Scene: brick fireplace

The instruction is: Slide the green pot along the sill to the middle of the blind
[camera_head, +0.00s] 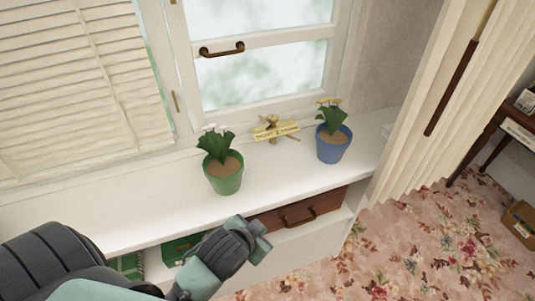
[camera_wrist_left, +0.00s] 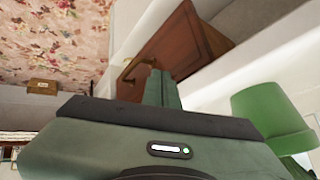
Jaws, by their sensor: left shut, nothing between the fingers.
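The green pot (camera_head: 224,183) holds a plant with white flowers and stands upright on the white sill (camera_head: 110,210), in front of the window. The slatted blind (camera_head: 75,85) hangs to its left. My left gripper (camera_head: 260,238) is shut and empty, in front of the sill's front edge, below and to the right of the pot and apart from it. In the left wrist view the shut fingers (camera_wrist_left: 162,88) point toward the brown drawer, and the green pot (camera_wrist_left: 270,115) shows at the right. My right gripper is not in view.
A blue pot (camera_head: 333,147) and a small sign (camera_head: 275,130) stand on the sill to the right of the green pot. The sill left of the green pot is clear. A brown drawer (camera_head: 310,209) and green boxes (camera_head: 180,248) are under it. A curtain (camera_head: 435,95) hangs at the right.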

